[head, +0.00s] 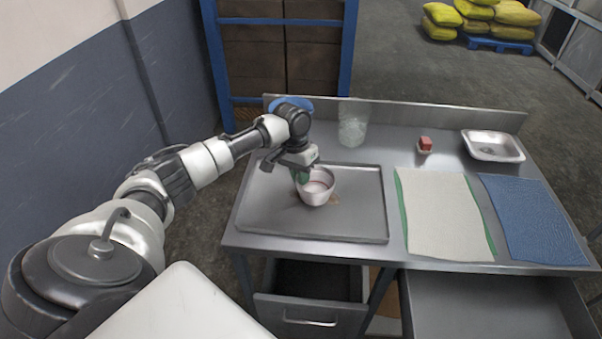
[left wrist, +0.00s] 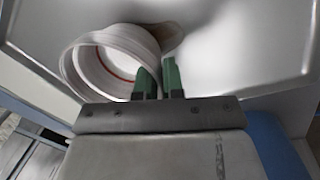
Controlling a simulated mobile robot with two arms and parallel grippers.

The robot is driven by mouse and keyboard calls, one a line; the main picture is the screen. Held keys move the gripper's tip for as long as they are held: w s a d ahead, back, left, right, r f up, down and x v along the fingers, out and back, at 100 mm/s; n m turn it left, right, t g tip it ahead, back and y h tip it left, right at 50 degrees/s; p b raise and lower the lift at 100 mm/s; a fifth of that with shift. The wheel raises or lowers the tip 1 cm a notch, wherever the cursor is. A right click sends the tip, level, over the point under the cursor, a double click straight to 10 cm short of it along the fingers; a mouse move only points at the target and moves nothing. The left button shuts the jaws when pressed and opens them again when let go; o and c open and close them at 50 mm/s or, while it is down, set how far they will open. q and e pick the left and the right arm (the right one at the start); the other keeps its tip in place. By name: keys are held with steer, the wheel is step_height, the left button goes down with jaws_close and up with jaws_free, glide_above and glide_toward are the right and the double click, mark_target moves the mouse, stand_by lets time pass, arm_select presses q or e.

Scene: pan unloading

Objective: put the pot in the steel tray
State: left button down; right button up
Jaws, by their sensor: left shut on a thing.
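The pot (head: 319,190) is a small white round vessel with a red line inside; it is over the left part of the table, within the outline of a large grey pan. My left gripper (head: 301,177) is shut on the pot's left wall. In the left wrist view the green fingers (left wrist: 160,78) pinch the wall of the pot (left wrist: 82,72). I cannot tell whether the pot touches the pan floor or is slightly above it. The steel tray (head: 518,158) is a small shiny rectangular dish at the back right of the table. My right gripper is not in view.
The large grey pan (head: 262,215) has a low rim. A clear glass jar (head: 353,130) and a small red block (head: 425,142) stand behind. A whitish cloth (head: 440,215) and a blue mat (head: 535,220) lie on the right. An open drawer (head: 490,300) is below.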

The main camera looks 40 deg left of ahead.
arm_select(q)
steer(key=shift+f, duration=0.15)
steer(key=c, duration=1.2)
jaws_free()
steer(key=shift+c, duration=0.2)
step_height(320, 180, up, 12)
steer(key=a+b, duration=0.2)
